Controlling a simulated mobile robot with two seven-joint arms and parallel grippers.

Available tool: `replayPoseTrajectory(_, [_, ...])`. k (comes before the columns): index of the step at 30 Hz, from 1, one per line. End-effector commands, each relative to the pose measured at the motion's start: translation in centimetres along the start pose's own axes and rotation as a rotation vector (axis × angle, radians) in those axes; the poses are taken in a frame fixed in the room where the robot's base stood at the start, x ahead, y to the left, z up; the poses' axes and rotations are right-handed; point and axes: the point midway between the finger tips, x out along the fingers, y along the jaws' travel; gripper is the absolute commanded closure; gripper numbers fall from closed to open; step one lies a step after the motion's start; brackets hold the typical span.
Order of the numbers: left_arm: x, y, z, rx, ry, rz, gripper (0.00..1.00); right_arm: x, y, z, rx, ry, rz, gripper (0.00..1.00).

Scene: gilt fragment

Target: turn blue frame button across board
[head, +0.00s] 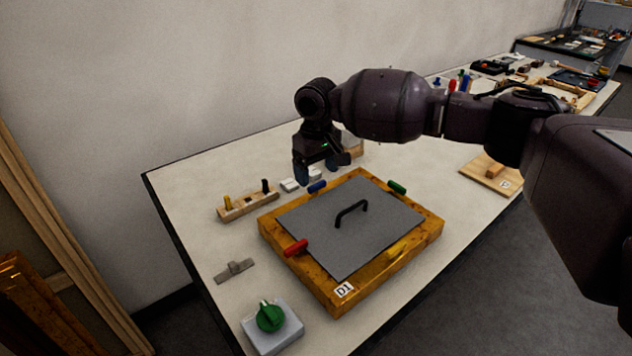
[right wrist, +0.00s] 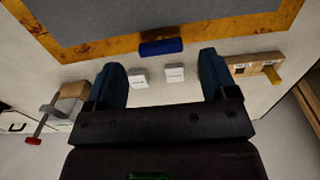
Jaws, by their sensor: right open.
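The blue button (head: 317,187) sits on the back rail of the gilt wooden frame (head: 430,230), lying along the rail rather than across the grey board (head: 320,225). It also shows in the right wrist view (right wrist: 161,48). My right gripper (head: 321,172) is open and empty, just behind and above the blue button. In the right wrist view, its two fingers (right wrist: 160,75) stand apart with the button beyond them, centred between them. My left gripper is not in view.
A black handle (head: 351,212) rises from the board. A green knob on a grey box (head: 271,318) and a grey metal piece (head: 234,270) lie to the left.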

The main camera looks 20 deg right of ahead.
Motion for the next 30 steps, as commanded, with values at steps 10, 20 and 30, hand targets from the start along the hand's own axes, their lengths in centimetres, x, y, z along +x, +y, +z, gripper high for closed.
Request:
replayPoseTrajectory(10, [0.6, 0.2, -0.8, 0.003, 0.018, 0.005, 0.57, 3.2, 0.0, 0.0, 0.0, 0.0, 0.0, 0.21])
replayPoseTrajectory(20, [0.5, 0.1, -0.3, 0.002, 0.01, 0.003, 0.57, 3.3, 0.0, 0.0, 0.0, 0.001, 0.0, 0.24])
replayPoseTrajectory(30, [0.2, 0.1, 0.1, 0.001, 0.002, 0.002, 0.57, 3.3, 0.0, 0.0, 0.0, 0.001, 0.0, 0.71])
